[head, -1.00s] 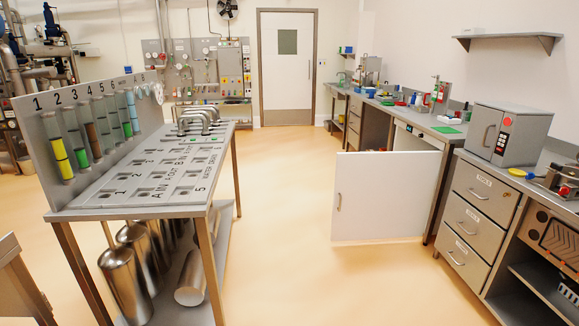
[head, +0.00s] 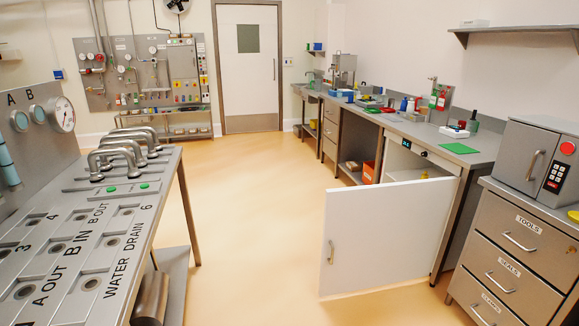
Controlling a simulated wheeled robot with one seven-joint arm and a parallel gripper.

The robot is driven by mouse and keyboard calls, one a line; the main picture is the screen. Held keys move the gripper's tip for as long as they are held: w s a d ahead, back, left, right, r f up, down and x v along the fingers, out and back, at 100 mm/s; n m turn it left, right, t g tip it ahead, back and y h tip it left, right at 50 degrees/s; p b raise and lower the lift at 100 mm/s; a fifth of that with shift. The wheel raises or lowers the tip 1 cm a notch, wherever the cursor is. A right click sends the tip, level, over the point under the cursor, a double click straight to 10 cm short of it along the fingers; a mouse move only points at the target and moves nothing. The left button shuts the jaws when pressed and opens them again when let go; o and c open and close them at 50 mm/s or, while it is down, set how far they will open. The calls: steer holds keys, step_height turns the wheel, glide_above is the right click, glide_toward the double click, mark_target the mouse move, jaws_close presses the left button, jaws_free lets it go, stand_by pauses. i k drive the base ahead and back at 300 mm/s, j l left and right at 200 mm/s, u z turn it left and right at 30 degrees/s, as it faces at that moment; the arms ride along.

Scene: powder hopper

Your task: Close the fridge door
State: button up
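The fridge (head: 405,159) is a white unit under the right-hand counter, with a small dark display at its top. Its white door (head: 385,240) stands wide open, swung out into the aisle. The door's small metal handle (head: 331,252) is near its free left edge. Part of the fridge's inside shows above the door, with a small yellow item (head: 424,175) in it; the door hides the rest. My gripper is not in view.
A steel table with labelled slots (head: 105,220) and bent pipe handles stands on the left. A drawer cabinet (head: 515,245) with a grey box-shaped device (head: 535,163) on top stands at the right. The floor between the table and the door (head: 245,225) is clear.

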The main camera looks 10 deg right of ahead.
mark_target(374, 235)
steer(key=i+j+z, duration=0.1)
steer(key=i+z, duration=0.2)
steer(key=i, duration=0.15)
steer(key=i+j+z, duration=0.25)
steer(key=i, duration=0.15)
steer(key=i+j+z, duration=0.3)
steer(key=i+j, duration=0.25)
steer(key=i, duration=0.2)
steer(key=i+j+z, duration=0.15)
steer(key=i, duration=0.35)
steer(key=j, duration=0.05)
